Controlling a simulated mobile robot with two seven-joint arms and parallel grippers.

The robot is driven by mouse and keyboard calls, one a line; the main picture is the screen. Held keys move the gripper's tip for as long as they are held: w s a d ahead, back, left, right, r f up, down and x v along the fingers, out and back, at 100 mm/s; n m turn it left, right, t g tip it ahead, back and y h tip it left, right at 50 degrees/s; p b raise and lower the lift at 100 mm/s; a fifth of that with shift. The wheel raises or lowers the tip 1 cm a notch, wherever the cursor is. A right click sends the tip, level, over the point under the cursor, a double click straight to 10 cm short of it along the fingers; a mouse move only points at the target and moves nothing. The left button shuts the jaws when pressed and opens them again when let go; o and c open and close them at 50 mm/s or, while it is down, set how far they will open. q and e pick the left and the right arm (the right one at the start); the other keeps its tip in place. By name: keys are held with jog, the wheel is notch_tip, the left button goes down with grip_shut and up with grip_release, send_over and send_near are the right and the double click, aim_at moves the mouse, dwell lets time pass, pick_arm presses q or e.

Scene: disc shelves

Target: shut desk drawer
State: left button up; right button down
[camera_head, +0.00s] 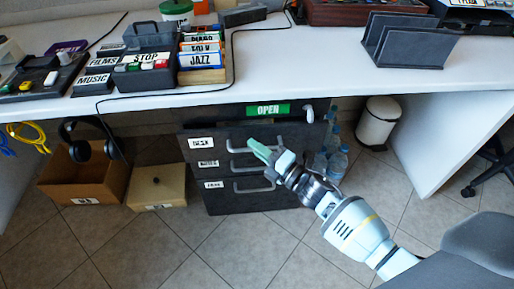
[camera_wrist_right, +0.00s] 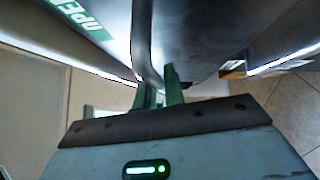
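Under the white desk is a dark panel with a green OPEN label (camera_head: 268,109) and a pale handle end (camera_head: 309,113) at its right. Below it is a dark cabinet (camera_head: 225,198) with three labelled drawer fronts and grey bar handles. My right gripper (camera_head: 261,151) has green fingertips in front of the cabinet's top handle (camera_head: 240,148). In the right wrist view a bar handle (camera_wrist_right: 146,45) runs down to the fingers (camera_wrist_right: 161,90), near the OPEN label (camera_wrist_right: 78,15). Whether the fingers grip it is unclear. My left gripper is out of view.
A box (camera_head: 82,173) with headphones and a pale box (camera_head: 158,189) stand left of the cabinet. Bottles (camera_head: 337,163) and a white bin (camera_head: 378,124) stand to its right. The desk top (camera_head: 330,55) holds labelled discs and racks. The tiled floor in front is clear.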

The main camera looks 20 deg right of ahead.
jog(key=w, duration=0.1)
jog(key=w+d+b, duration=0.1)
jog(key=w, duration=0.1)
jog(key=shift+r, duration=0.1)
dwell(0.4)
jog(key=c, duration=1.5)
grip_release()
jog(key=shift+w, duration=0.15)
jog(key=p, duration=0.1)
send_near(256, 140)
jog(key=shift+w+a+r, duration=0.55)
jog(key=shift+w+a, duration=0.1)
jog(key=shift+w, duration=0.1)
